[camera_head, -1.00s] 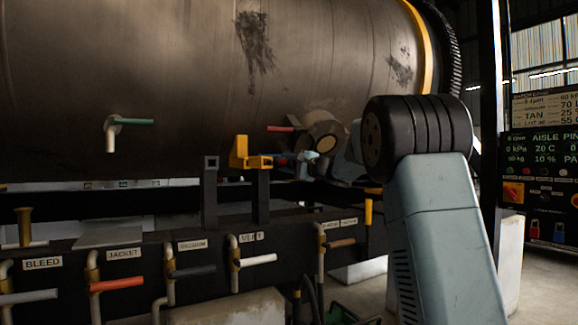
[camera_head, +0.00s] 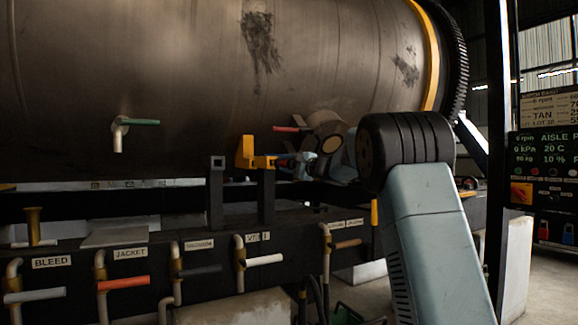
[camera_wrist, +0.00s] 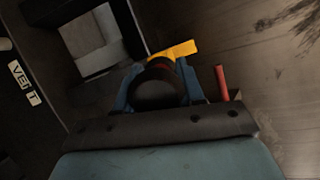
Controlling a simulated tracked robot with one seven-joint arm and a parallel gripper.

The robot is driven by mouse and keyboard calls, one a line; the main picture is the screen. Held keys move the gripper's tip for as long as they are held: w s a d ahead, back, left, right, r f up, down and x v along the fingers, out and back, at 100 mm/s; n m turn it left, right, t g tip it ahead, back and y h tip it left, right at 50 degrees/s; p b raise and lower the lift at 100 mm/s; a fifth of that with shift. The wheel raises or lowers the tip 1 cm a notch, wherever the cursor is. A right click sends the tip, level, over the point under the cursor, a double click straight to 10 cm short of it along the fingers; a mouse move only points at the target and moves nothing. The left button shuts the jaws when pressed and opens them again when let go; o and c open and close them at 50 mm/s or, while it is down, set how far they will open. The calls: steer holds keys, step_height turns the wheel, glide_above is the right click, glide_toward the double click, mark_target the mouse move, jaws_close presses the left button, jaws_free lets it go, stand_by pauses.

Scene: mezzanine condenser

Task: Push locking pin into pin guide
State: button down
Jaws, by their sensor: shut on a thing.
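My gripper (camera_head: 283,161) reaches leftward below the big drum, and its blue fingers (camera_wrist: 158,83) are closed around a dark, rounded part in the wrist view. I take this part for the locking pin's grip; the shaft is hidden. A yellow angled piece (camera_head: 246,153) is just left of my fingertips, above two dark upright posts. It also shows past the fingertips in the wrist view (camera_wrist: 178,50). I cannot tell whether it belongs to the pin or the guide. The left post (camera_head: 216,192) has a notched or holed top; the right post (camera_head: 266,198) stands under the yellow piece.
The drum (camera_head: 200,80) hangs close above. A red-handled lever (camera_head: 287,129) is near my gripper, also in the wrist view (camera_wrist: 222,83). Below is a dark rail with labelled valves, including a red handle (camera_head: 123,283) and a white handle (camera_head: 264,260). A control panel (camera_head: 543,185) stands right.

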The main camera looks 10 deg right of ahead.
steer(key=shift+w+a+r, duration=0.1)
steer(key=shift+r, duration=0.15)
steer(key=shift+w+a, duration=0.3)
steer(key=shift+w, duration=0.45)
steer(key=shift+w+a, duration=0.25)
steer(key=shift+w, duration=0.55)
steer(key=shift+w+a, duration=0.3)
steer(key=shift+w, duration=0.45)
steer(key=shift+w, duration=0.1)
steer(key=c, duration=0.6)
jaws_free()
steer(key=shift+w+f, duration=0.1)
steer(key=shift+f, duration=0.05)
steer(key=shift+d+f, duration=0.1)
steer(key=shift+d, duration=0.05)
